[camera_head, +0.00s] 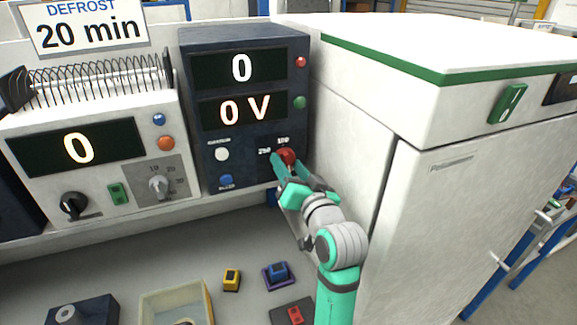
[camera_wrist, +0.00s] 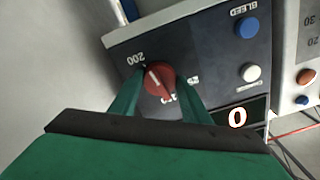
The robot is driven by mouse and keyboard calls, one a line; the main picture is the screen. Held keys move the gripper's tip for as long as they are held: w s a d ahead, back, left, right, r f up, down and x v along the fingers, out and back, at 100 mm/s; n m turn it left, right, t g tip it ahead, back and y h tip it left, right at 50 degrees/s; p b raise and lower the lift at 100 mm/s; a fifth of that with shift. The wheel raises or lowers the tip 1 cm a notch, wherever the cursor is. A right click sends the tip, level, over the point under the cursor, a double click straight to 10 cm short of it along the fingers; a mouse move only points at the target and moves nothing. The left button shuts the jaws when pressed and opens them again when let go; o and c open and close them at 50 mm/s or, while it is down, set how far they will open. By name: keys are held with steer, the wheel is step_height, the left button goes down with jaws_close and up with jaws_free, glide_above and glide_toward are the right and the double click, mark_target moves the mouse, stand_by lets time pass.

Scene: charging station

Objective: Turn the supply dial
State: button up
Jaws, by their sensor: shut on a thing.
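The supply dial is a red round knob (camera_head: 287,155) low on the right of the dark blue supply unit (camera_head: 248,45). In the wrist view the red knob (camera_wrist: 158,79) has a white pointer line, with a 200 mark near it and other marks partly hidden by a finger. The unit's displays (camera_head: 240,108) read 0 and 0 V. My gripper (camera_head: 283,163) reaches the knob from below and in front. In the wrist view its green fingers (camera_wrist: 158,90) stand on both sides of the knob, shut on it.
A white unit with a display (camera_head: 75,148) and knobs stands to the left. A white cabinet (camera_head: 445,200) stands close on the right of my arm. A white button (camera_head: 222,154) and a blue button (camera_head: 226,180) sit left of the dial. Small blocks and a tray (camera_head: 175,300) lie on the bench below.

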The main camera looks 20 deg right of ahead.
steer(key=n, duration=0.5)
steer(key=shift+d+n, duration=0.1)
steer(key=shift+n, duration=1.7)
steer(key=shift+r, duration=0.1)
steer(key=o, duration=1)
steer(key=shift+o, duration=0.2)
steer(key=s, duration=1.1)
steer(key=shift+d, duration=0.25)
